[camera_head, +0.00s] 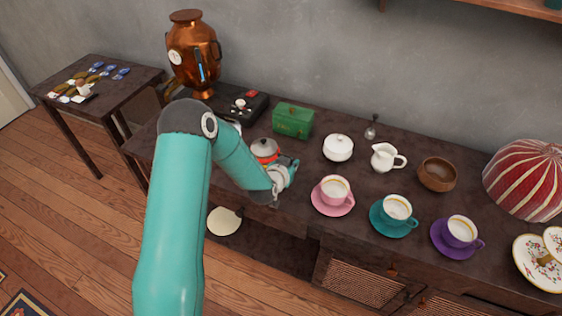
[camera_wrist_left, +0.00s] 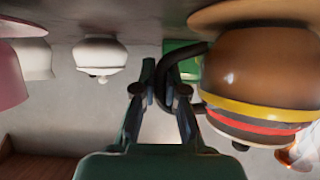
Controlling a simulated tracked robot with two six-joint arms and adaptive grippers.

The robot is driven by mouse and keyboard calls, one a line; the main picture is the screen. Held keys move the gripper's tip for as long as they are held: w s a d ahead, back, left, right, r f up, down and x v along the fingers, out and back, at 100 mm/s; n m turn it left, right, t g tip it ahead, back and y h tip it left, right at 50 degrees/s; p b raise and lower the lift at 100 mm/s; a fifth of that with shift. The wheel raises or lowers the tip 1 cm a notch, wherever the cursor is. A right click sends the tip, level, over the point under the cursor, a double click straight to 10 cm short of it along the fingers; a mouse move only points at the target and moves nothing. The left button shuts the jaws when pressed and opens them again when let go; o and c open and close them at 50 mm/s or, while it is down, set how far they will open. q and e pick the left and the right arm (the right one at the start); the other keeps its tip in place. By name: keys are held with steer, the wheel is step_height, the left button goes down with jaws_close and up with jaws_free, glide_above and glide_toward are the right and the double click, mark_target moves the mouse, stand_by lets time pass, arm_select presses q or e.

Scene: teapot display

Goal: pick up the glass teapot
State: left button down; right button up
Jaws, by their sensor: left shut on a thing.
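The glass teapot (camera_head: 265,149) stands on the dark sideboard, with a grey lid and reddish bands, partly hidden behind my left arm. In the left wrist view, which is upside down, the teapot (camera_wrist_left: 255,80) shows brown with yellow and red bands and a dark curved handle (camera_wrist_left: 192,50). My left gripper (camera_head: 287,168) is at the handle side of the teapot. In the wrist view its fingers (camera_wrist_left: 163,78) are shut on the handle. Whether the teapot's base touches the top is hidden. My right gripper is not in view.
Pink (camera_head: 333,195), teal (camera_head: 394,215) and purple (camera_head: 458,236) cups on saucers stand to the right. A white sugar bowl (camera_head: 338,148), green box (camera_head: 293,120) and creamer (camera_head: 387,158) stand behind. A copper samovar (camera_head: 194,55) stands at the back left.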

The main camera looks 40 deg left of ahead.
arm_select(q)
steer(key=shift+w+r, duration=0.1)
steer(key=shift+r, duration=0.15)
step_height(320, 180, up, 20)
steer(key=shift+f+p, duration=0.2)
steer(key=shift+p, duration=0.1)
stand_by(1.1)
stand_by(0.8)
